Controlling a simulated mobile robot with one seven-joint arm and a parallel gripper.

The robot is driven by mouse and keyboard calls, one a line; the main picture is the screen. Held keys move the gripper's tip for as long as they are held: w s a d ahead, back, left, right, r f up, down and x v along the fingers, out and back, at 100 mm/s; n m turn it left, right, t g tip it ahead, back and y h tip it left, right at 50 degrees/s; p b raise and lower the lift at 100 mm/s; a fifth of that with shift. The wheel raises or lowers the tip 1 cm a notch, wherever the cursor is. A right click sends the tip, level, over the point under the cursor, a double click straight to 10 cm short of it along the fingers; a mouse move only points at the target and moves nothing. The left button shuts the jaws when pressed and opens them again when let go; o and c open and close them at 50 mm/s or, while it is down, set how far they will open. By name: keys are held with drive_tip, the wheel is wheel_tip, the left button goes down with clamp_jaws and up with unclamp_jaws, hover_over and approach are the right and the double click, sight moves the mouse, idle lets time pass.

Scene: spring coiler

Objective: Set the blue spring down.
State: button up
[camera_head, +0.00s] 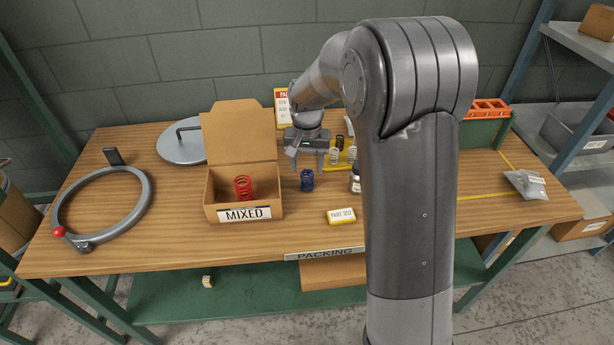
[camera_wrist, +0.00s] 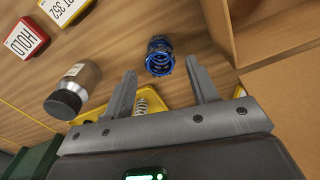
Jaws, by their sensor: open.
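The blue spring (camera_head: 307,180) appears to stand on the wooden table, just right of the cardboard box marked MIXED (camera_head: 209,190). It also shows in the wrist view (camera_wrist: 160,57), beyond and between the fingertips, with no finger touching it that I can see. My gripper (camera_head: 307,162) is open and empty, close to the spring and on its far side in the head view. Both fingers show apart in the wrist view (camera_wrist: 160,74). A red spring (camera_head: 243,187) is inside the box.
A dark-capped bottle (camera_wrist: 80,82) stands near the spring. A yellow tray (camera_head: 350,152) with white and dark springs lies behind. A yellow part label (camera_head: 341,216) is in front. A grey ring tool (camera_head: 146,200) is at the left. Bare table lies in front of the spring.

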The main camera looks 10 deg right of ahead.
sight(308, 174)
wheel_tip(308, 174, up, 6)
drive_tip(key=shift+s, duration=0.1)
drive_tip(key=s+d+r+n+t, duration=0.1)
drive_tip(key=s+d+r+t, duration=0.25)
drive_tip(key=s+r, duration=0.85)
drive_tip(key=s+d+f+t, duration=0.1)
drive_tip(key=s, duration=0.7)
drive_tip(key=s+d+n+t, duration=0.1)
drive_tip(key=s+d, duration=0.1)
drive_tip(key=s, duration=0.6)
drive_tip(key=shift+s+d+f+n, duration=0.25)
drive_tip(key=shift+s+f+n, duration=0.05)
drive_tip(key=shift+s+f, duration=0.1)
